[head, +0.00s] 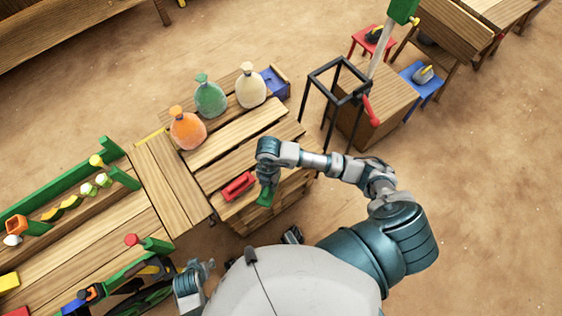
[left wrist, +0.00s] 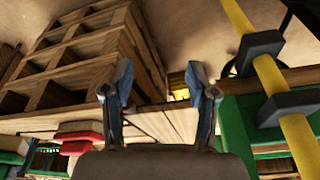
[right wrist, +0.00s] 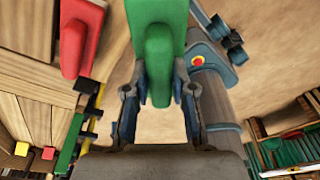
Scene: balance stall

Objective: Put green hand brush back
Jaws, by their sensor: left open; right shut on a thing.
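The green hand brush (head: 265,198) is in my right gripper (head: 267,184), over the near edge of the slatted wooden pallet stand. In the right wrist view the green brush (right wrist: 157,40) hangs between the shut fingers (right wrist: 160,95), its broad part away from the palm. A red hand brush (head: 238,186) lies on the stand just left of it, and also shows in the right wrist view (right wrist: 78,38). My left gripper (head: 195,280) is low at the left of my body, open and empty; its spread fingers show in the left wrist view (left wrist: 160,85).
Orange (head: 188,130), green (head: 210,97) and cream (head: 250,88) sacks stand on the pallet stand (head: 235,147), with a blue box (head: 275,82) behind. A black frame (head: 336,85) stands right of it. A green-railed bench (head: 80,240) fills the left. Open floor lies at right.

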